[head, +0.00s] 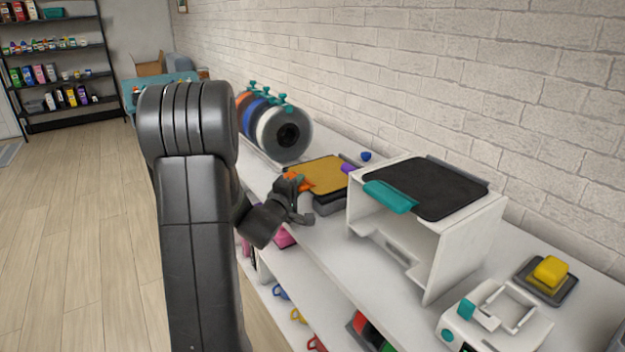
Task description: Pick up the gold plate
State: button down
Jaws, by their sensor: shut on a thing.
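The gold plate (318,174) is a flat gold-brown sheet on the white bench top, in the middle of the head view. It lies over a dark grey base (332,203), with an orange part (299,181) at its front left edge. My gripper (303,200) is at the plate's near left side, by the orange part. It looks shut there on the orange edge piece of the plate. My arm hides the area left of it, and the fingertips are small and partly hidden. Whether the plate is clear of the base cannot be told.
Spools (285,135) stand on the bench behind the plate. A white open-fronted box (465,232) with a black sheet on top stands close on the right. A yellow block (550,270) on a dark pad lies further right. A brick wall runs behind the bench.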

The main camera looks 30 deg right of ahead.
notch_tip(320, 180, up, 10)
jog(key=p, duration=0.3)
